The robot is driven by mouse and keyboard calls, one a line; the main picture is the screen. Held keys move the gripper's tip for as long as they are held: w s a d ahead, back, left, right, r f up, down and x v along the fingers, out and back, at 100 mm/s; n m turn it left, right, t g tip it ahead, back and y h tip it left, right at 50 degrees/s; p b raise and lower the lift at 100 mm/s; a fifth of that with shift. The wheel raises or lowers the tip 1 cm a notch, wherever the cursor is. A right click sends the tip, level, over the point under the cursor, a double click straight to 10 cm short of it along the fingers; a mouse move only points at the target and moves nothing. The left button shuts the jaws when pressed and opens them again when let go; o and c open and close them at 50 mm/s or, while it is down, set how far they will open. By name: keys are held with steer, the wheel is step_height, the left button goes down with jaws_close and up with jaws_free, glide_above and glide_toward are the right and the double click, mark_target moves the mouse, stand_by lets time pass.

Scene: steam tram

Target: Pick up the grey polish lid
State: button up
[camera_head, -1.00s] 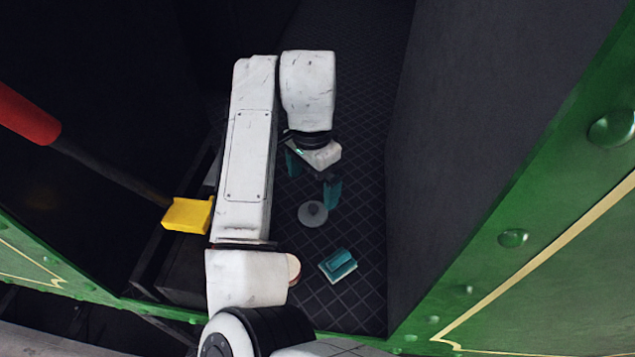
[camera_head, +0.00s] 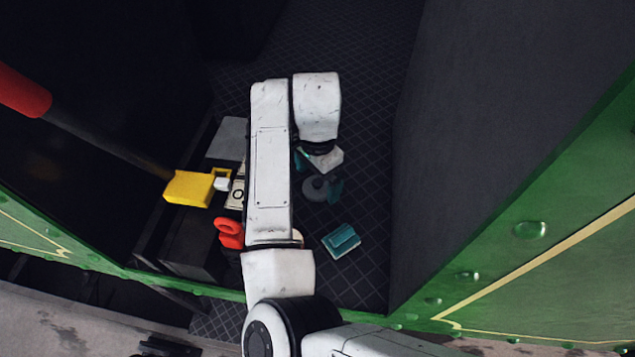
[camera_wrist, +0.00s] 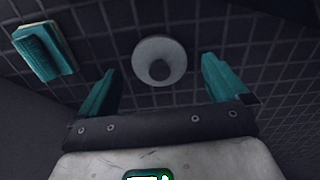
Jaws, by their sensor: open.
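The grey polish lid (camera_wrist: 165,52) is a round disc with a darker knob in its middle. It lies on the dark tiled floor, and in the wrist view it shows between and just beyond my open teal fingertips. In the head view the lid (camera_head: 314,189) is partly covered by my gripper (camera_head: 318,176), which is above or right at it. My gripper (camera_wrist: 158,75) is open and empty. I cannot tell how much height is left between the fingertips and the floor.
A teal sponge-like block (camera_head: 341,241) lies on the floor near the lid, also in the wrist view (camera_wrist: 43,48). A yellow block (camera_head: 188,189), a red object (camera_head: 230,232) and a dark box (camera_head: 187,249) are at left. A dark wall (camera_head: 470,150) bounds the right.

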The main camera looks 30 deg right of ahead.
steer(key=shift+f, duration=0.7)
steer(key=shift+c, duration=0.4)
steer(key=c, duration=1)
